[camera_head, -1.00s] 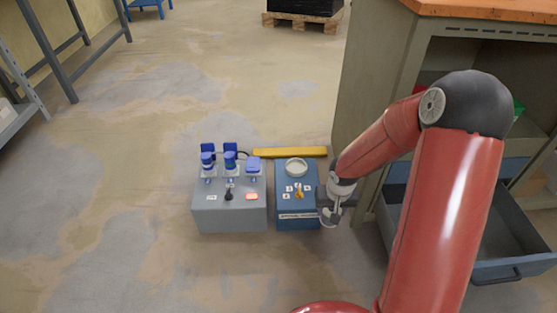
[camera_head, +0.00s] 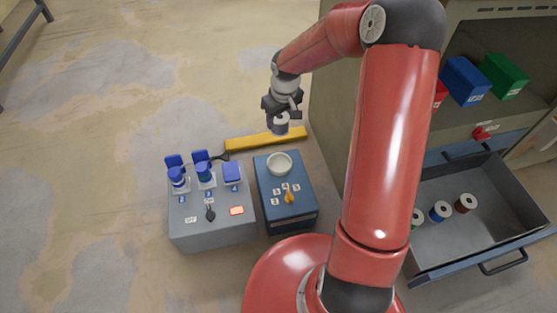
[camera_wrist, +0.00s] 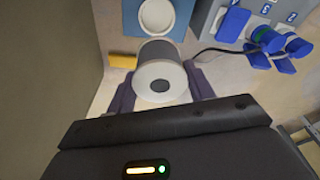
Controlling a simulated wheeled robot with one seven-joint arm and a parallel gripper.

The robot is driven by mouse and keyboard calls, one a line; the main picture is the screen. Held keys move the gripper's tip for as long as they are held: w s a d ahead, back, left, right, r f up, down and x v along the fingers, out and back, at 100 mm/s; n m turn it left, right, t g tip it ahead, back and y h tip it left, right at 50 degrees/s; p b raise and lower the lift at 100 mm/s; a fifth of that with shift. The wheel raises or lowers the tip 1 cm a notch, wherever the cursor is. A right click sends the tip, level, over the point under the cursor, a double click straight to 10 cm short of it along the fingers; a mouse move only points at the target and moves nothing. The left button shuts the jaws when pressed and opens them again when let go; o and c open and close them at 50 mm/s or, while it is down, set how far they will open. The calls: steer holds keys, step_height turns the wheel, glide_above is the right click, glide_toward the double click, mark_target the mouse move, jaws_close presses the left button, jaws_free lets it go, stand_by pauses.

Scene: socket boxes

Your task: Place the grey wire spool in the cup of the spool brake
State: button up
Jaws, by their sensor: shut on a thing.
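My gripper (camera_head: 281,117) is shut on the grey wire spool (camera_head: 280,127) and holds it in the air, beyond the blue box and above the yellow bar. In the wrist view the grey spool (camera_wrist: 160,80) sits between the two dark fingers, its white end with a dark hole facing the camera. The spool brake (camera_head: 286,212) is the blue box with an orange lever and numbered labels on top. Its round pale cup (camera_head: 279,163) is at the far end of the top and looks empty. The cup (camera_wrist: 157,15) also shows beyond the spool in the wrist view.
A grey socket box (camera_head: 212,222) with blue plugs and a black switch stands left of the brake. A yellow bar (camera_head: 265,139) lies behind them. An open drawer (camera_head: 470,235) at right holds several spools, below a shelf with a blue bin (camera_head: 464,80) and a green bin (camera_head: 504,75).

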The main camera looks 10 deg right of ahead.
step_height(320, 180, down, 19)
steer(key=b, duration=0.4)
steer(key=shift+f, duration=0.2)
steer(key=shift+f, duration=0.15)
steer(key=o, duration=0.7)
steer(key=shift+f, duration=0.1)
steer(key=shift+c, duration=0.2)
steer(key=o, duration=0.4)
steer(key=shift+o, duration=0.2)
